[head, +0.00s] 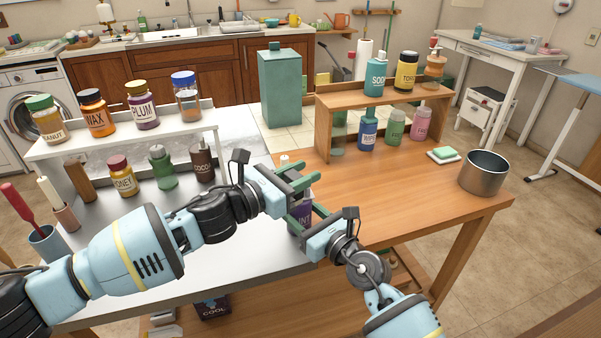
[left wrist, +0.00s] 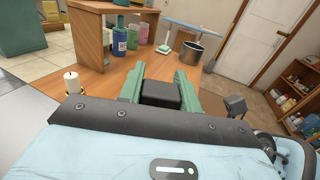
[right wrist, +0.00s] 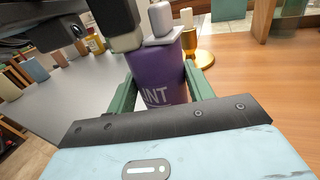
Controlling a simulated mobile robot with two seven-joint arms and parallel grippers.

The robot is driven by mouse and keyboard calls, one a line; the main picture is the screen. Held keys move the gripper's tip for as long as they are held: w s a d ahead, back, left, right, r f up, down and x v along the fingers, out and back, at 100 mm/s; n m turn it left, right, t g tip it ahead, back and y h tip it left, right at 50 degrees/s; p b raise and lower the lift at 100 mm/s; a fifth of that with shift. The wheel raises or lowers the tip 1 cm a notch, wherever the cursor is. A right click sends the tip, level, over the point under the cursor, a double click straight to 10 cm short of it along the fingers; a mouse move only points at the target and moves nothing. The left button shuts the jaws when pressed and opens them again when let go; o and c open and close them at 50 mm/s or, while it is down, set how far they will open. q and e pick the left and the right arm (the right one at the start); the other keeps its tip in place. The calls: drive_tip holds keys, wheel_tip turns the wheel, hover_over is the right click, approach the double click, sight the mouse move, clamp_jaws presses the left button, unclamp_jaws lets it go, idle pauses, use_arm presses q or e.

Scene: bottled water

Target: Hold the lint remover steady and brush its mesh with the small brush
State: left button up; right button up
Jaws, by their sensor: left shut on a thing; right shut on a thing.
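My left gripper (head: 298,192) is shut on a black block-like thing (left wrist: 160,94), which sits between its green fingers in the left wrist view. My right gripper (head: 309,218) is shut on a purple container (right wrist: 163,78) with a white label ending in "INT"; it also shows in the head view (head: 300,217), partly hidden by the fingers. A pale grey piece (right wrist: 160,22) sits at the container's top. The two grippers are close together above the table's front. I cannot make out a lint remover, mesh or small brush; contact between the held things is unclear.
A white candle (left wrist: 72,82) on a gold holder stands close by. A wooden shelf (head: 375,100) with several bottles, a soap dish (head: 442,156) and a metal pot (head: 484,173) stand right. A white rack (head: 125,135) of jars stands left. The right tabletop has free room.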

use_arm(q)
drive_tip(key=shift+w+a, duration=0.2)
drive_tip(key=shift+w, duration=0.45)
drive_tip(key=shift+w+a, duration=0.15)
drive_tip(key=shift+w, duration=0.5)
drive_tip(key=shift+s, duration=0.1)
drive_tip(key=shift+s+d, duration=0.25)
drive_tip(key=shift+s, duration=0.4)
drive_tip(key=shift+s+d, duration=0.2)
drive_tip(key=shift+s, duration=0.4)
drive_tip(key=shift+w, duration=0.1)
drive_tip(key=shift+w+a+f, duration=0.1)
drive_tip(key=shift+w+a, duration=0.15)
drive_tip(key=shift+w, duration=0.4)
drive_tip(key=shift+w+a, duration=0.2)
drive_tip(key=shift+w, duration=0.4)
